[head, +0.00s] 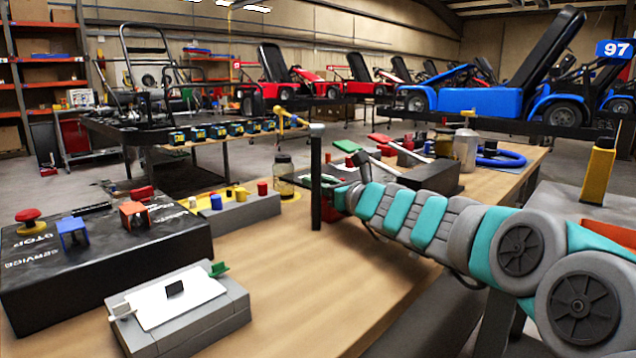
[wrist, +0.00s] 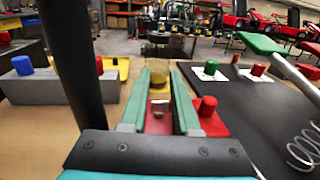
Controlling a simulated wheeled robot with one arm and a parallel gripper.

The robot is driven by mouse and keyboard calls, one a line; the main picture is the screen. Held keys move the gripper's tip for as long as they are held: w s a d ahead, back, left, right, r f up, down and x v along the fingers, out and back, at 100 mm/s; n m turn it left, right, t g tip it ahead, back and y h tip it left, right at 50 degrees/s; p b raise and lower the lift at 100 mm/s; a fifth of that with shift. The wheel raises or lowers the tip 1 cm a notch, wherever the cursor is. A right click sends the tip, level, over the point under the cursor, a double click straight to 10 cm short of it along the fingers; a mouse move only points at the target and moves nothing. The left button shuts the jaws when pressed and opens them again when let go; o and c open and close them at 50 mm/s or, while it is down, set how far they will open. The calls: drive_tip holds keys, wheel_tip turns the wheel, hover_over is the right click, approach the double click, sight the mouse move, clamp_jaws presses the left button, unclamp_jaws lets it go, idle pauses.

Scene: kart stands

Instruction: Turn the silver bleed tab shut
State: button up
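The silver bleed tab (wrist: 158,108) is a small metal piece. It shows in the wrist view between my gripper's two green fingers, above a red surface. My gripper (wrist: 161,95) points forward. Its fingers stand apart on either side of the tab, with a gap showing, so it looks open. I cannot tell whether either finger touches the tab. In the head view my gripper (head: 326,186) is at the far end of my teal and grey arm, partly behind a black post. I cannot make out the tab there.
The black post (head: 316,175) stands close beside my gripper. A glass jar (head: 284,178) is beyond it. A grey block with coloured knobs (head: 240,212) and a black switch box (head: 105,262) lie left. A dark panel (wrist: 245,120) is right.

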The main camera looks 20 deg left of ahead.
clamp_jaws()
drive_tip(key=b, duration=0.2)
drive_tip(key=shift+a+f+m+t+b, duration=0.1)
drive_tip(key=shift+f+m+t+b, duration=0.2)
drive_tip(key=shift+t, duration=0.1)
drive_tip(key=shift+w+m+t+h+b, duration=0.1)
drive_tip(key=shift+m+t+h+b, duration=0.3)
drive_tip(key=shift+b, duration=0.4)
drive_tip(key=shift+w+r, duration=0.1)
drive_tip(key=shift+r, duration=0.05)
drive_tip(key=shift+o, duration=1.9)
unclamp_jaws()
drive_tip(key=shift+d+r, duration=0.1)
drive_tip(key=shift+d, duration=0.1)
